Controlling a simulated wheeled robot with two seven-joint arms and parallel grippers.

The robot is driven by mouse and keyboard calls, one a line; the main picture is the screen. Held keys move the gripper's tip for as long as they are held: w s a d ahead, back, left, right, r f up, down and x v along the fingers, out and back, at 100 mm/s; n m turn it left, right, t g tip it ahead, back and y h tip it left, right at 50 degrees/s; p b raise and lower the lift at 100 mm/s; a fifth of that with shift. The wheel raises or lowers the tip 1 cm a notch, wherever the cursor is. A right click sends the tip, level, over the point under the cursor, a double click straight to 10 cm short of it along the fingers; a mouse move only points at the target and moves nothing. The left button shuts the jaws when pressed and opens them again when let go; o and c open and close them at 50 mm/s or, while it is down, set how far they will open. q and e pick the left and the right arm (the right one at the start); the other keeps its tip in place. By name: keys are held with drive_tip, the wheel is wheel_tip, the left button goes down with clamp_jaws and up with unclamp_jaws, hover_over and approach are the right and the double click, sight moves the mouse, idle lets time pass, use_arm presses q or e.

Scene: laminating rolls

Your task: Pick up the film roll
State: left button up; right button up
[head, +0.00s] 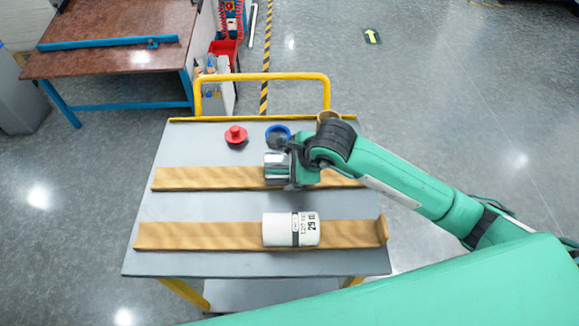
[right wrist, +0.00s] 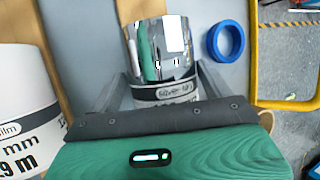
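A white roll (head: 291,230) with a black label band reading "29 m" lies on its side on the front wooden strip. In the right wrist view the white roll (right wrist: 20,98) shows at the left edge, its label partly reading "film". A shiny silver roll (head: 275,168) lies on the rear wooden strip; it also shows in the right wrist view (right wrist: 160,52). My right gripper (head: 290,165) is at the silver roll, one finger on each side. Whether the fingers press on it is not clear, and its near end is hidden by the gripper. My left gripper is out of view.
The grey cart top (head: 200,205) carries both rolls. A red knobbed piece (head: 236,134), a blue ring (head: 278,129) and a brown ring (head: 328,117) stand along its back edge. A yellow rail (head: 262,76) rises behind.

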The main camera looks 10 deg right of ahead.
drive_tip(key=c, duration=0.9)
